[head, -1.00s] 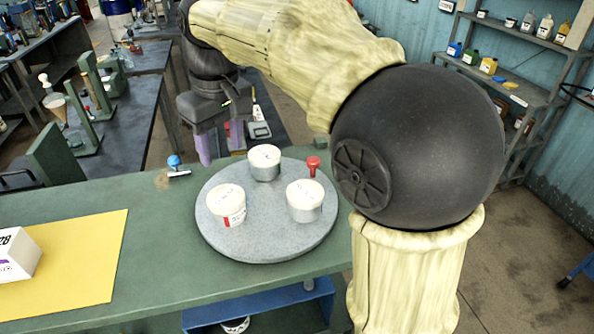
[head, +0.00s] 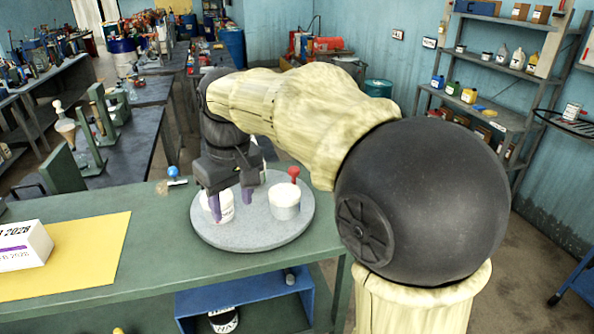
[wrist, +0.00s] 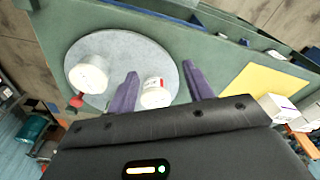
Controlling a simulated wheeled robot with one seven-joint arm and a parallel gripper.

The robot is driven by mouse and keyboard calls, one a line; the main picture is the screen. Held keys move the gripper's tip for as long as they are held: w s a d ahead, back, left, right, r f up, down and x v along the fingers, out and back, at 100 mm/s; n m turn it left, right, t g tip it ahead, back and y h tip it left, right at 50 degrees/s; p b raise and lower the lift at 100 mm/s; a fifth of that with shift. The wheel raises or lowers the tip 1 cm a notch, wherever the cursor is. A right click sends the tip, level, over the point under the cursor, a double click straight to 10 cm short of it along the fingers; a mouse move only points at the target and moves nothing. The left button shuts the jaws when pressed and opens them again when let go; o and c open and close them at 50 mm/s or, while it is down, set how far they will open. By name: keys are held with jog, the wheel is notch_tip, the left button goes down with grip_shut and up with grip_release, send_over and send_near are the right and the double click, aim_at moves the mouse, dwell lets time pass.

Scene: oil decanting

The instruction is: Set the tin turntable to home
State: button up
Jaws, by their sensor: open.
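The tin turntable, a round grey disc (head: 255,236), lies on the green bench. A red knob (head: 293,174) stands at its rim, and shows in the wrist view (wrist: 76,102). A white-lidded tin (head: 285,203) stands on the disc's right side. Another white tin with a red mark (head: 226,206) stands on the left, partly behind my gripper. My gripper (head: 231,203) is open, pointing down over the disc's left part. In the wrist view its purple fingers (wrist: 160,72) are apart, with the red-marked tin between them; contact cannot be told. The third tin is hidden.
A blue knob (head: 173,172) with a small metal piece stands on the bench left of the disc. A yellow mat (head: 80,255) with a white box (head: 24,246) lies further left. A blue shelf box (head: 245,302) is below the bench. Bench between mat and disc is clear.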

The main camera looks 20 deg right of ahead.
jog(key=s+d+f+m, duration=0.1)
jog(key=d+f, duration=0.1)
jog(key=f, duration=0.2)
jog(key=s+d+f+m, duration=0.1)
jog(key=s+d+f, duration=0.1)
jog(key=f, duration=0.3)
jog(key=s+d+f+m, duration=0.1)
jog(key=d+f, duration=0.1)
jog(key=f, duration=0.2)
jog(key=shift+s+d+f+t+b, duration=0.25)
jog(key=shift+s+f+t+b, duration=0.05)
jog(key=shift+s+f, duration=0.1)
jog(key=s+d+f+m, duration=0.2)
jog(key=s+d+f, duration=0.2)
jog(key=s+f, duration=0.3)
jog(key=shift+d+f+t+h, duration=0.15)
jog(key=shift+f+t+h, duration=0.15)
jog(key=shift+f, duration=0.4)
jog(key=shift+s, duration=0.1)
